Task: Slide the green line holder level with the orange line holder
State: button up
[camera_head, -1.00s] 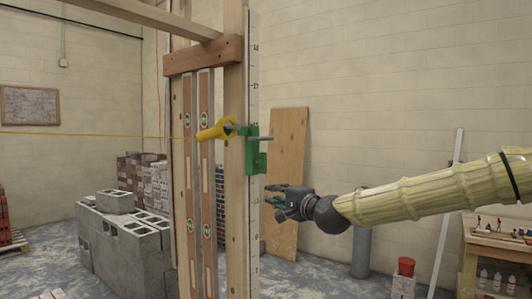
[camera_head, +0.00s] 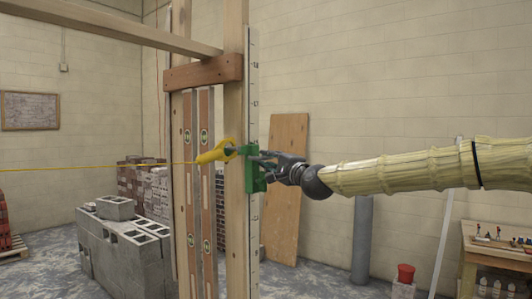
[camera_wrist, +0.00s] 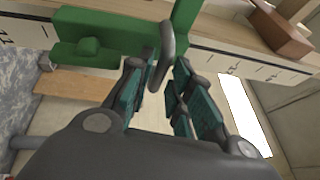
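The green line holder (camera_head: 253,178) sits on the marked pole (camera_head: 253,100) at centre. A yellow piece (camera_head: 214,153) joins its left side, with a yellow line running left. In the wrist view, the green holder (camera_wrist: 100,38) spans the upper left and a grey rod (camera_wrist: 164,58) projects from it between my fingers. My gripper (camera_head: 265,166) is at the right side of the holder. In the wrist view, the teal finger pads of my gripper (camera_wrist: 160,85) stand apart either side of the rod; contact is unclear. I see no orange line holder.
A wooden cross board (camera_head: 203,72) is fixed to the post above the holder. Two spirit levels (camera_head: 205,190) stand left of the pole. Grey blocks (camera_head: 125,250) are stacked at left. A wooden board (camera_head: 285,185) leans on the wall behind.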

jog(key=shift+p+x, duration=0.4)
jog(key=shift+x, duration=0.8)
